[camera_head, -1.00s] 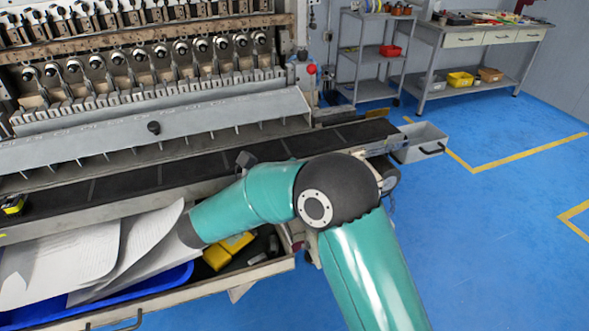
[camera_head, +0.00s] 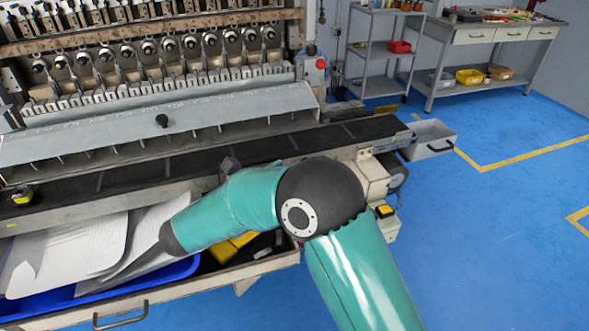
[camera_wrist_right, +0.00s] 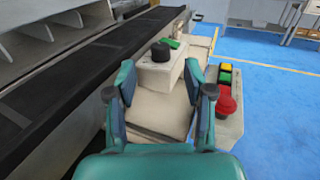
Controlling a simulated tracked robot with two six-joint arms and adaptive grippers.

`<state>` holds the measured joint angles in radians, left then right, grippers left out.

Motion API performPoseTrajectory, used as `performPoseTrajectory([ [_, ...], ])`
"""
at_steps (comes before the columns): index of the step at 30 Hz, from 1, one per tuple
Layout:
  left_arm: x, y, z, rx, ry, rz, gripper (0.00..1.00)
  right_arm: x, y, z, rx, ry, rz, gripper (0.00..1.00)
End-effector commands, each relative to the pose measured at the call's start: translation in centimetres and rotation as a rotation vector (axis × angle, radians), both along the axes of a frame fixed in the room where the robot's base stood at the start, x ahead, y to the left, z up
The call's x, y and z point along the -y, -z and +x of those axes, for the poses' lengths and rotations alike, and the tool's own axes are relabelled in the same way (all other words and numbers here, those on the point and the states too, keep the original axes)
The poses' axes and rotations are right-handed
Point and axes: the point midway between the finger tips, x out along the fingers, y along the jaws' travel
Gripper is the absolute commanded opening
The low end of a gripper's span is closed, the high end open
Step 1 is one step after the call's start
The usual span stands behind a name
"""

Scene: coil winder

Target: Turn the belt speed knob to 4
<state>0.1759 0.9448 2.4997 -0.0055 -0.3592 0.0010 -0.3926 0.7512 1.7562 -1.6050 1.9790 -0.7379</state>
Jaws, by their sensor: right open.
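In the right wrist view, a dark round knob (camera_wrist_right: 161,51) stands on top of a beige housing (camera_wrist_right: 158,75) beside the belt. I take it as the belt speed knob; its scale and pointer are too small to read. My right gripper (camera_wrist_right: 160,82) is open and empty, its two teal fingers apart, with the knob beyond them and in line with the gap. In the head view my teal right arm crosses the drawer, and the right gripper is not visible there. My left gripper is in neither view.
The black conveyor belt (camera_head: 285,148) runs along the machine; it is left in the wrist view (camera_wrist_right: 70,75). Red, yellow and green buttons (camera_wrist_right: 225,90) sit right of the fingers. An open drawer (camera_head: 200,284) holds papers and a blue tray. A grey bin (camera_head: 428,137) stands at the belt's end.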

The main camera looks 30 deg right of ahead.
Motion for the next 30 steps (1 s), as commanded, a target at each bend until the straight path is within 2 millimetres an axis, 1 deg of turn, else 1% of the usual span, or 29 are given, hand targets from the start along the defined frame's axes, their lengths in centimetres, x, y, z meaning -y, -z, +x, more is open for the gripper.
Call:
performPoseTrajectory([
  [1, 0.0, 0.0, 0.0, 0.0, 0.0, 0.0, 0.4, -0.8, 0.0, -0.1, -0.001, -0.002, -0.001, 0.52],
  [3, 0.0, 0.0, 0.0, 0.0, 0.0, 0.0, 0.4, -1.7, 0.0, -0.2, 0.0, -0.004, 0.001, 0.52],
  [9, 0.0, 0.0, 0.0, 0.0, 0.0, 0.0, 0.4, -3.1, 0.1, -0.5, -0.001, -0.005, 0.005, 0.52],
  [30, 0.0, 0.1, 0.0, 0.0, 0.0, 0.0, 0.4, -3.2, 0.1, -0.5, -0.001, -0.005, 0.006, 0.52],
])
